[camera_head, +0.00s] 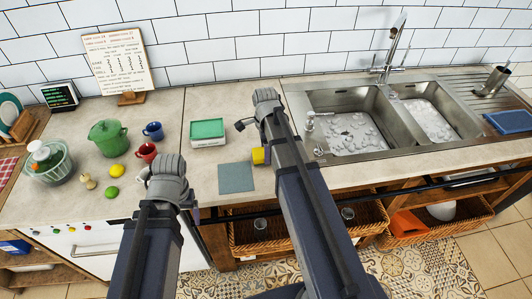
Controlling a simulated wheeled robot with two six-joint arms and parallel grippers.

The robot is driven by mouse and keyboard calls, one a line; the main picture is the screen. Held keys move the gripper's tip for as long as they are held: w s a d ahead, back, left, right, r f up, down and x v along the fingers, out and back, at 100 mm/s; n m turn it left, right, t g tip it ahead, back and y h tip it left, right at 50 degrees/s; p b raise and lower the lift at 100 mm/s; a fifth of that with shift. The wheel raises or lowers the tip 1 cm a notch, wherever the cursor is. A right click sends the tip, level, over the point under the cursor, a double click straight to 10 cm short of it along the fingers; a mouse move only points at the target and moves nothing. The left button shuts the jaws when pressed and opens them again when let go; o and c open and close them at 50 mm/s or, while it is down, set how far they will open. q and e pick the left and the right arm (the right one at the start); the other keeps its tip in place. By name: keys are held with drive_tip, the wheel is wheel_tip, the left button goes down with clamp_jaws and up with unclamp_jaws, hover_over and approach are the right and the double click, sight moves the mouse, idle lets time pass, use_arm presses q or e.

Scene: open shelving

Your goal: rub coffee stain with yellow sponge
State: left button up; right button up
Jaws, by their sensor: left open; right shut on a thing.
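A small yellow sponge (258,156) shows just left of my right forearm, low over the counter beside a grey-blue square cloth (237,178). My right gripper (262,128) is shut on the sponge; its fingertips are mostly hidden by my own wrist and arm. My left gripper (160,182) is open and empty near the counter's front edge, right of the green lime (112,192). I cannot make out a coffee stain; it may be hidden behind my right arm. Whether the sponge touches the counter is unclear.
A green-lidded box (207,131) stands behind the cloth. A red mug (147,151), blue mug (153,130), green pot (108,137) and lemon (116,170) are to the left. A double sink (378,130) with a faucet (391,52) lies to the right.

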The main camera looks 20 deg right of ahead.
drive_tip(key=shift+s+d+f, duration=0.15)
drive_tip(key=shift+d, duration=0.2)
drive_tip(key=shift+s, duration=0.15)
drive_tip(key=shift+s+a, duration=0.2)
drive_tip(key=shift+s, duration=0.75)
drive_tip(key=shift+s+a, duration=0.25)
drive_tip(key=shift+s, duration=0.7)
drive_tip(key=shift+w+f, duration=0.1)
drive_tip(key=shift+w+d, duration=0.25)
drive_tip(key=shift+w, duration=0.8)
drive_tip(key=shift+w+d, duration=0.2)
drive_tip(key=shift+w, duration=0.8)
